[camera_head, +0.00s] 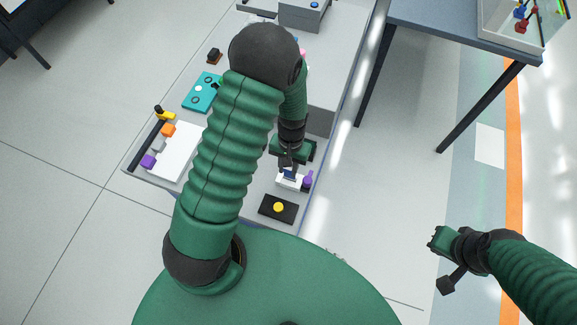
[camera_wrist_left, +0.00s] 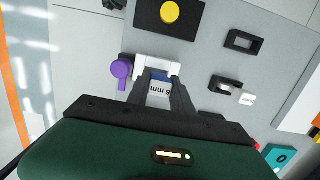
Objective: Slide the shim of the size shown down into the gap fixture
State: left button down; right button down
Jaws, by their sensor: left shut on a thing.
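My left gripper (camera_head: 288,172) reaches down at the white gap fixture (camera_head: 279,184). In the left wrist view its fingers (camera_wrist_left: 157,84) are shut on a blue shim (camera_wrist_left: 158,77), right against the white fixture (camera_wrist_left: 169,66). A "6 mm" marking (camera_wrist_left: 160,92), upside down in that view, shows between the fingers; I cannot tell which part carries it. A purple knob (camera_wrist_left: 121,69) is at the fixture's side. How deep the shim sits in the gap is hidden by the fingers. My right gripper (camera_head: 440,241) is away from the table at the right, its fingers unclear.
A black pad with a yellow button (camera_head: 278,207) is beside the fixture. Black frames (camera_wrist_left: 243,41) lie nearby on the table. A white board (camera_head: 171,154) with orange, grey and purple pieces and a teal panel (camera_head: 200,93) are left of my arm. A raised grey block stands behind.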

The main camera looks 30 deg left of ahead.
pick_arm(q)
jog(key=shift+f+b, duration=1.15)
jog(key=shift+f, duration=0.7)
jog(key=c, duration=0.6)
grip_release()
jog(key=shift+r, duration=0.1)
jog(key=shift+r+p, duration=3.6)
jog(key=shift+r, duration=0.4)
jog(key=shift+s+f, duration=0.1)
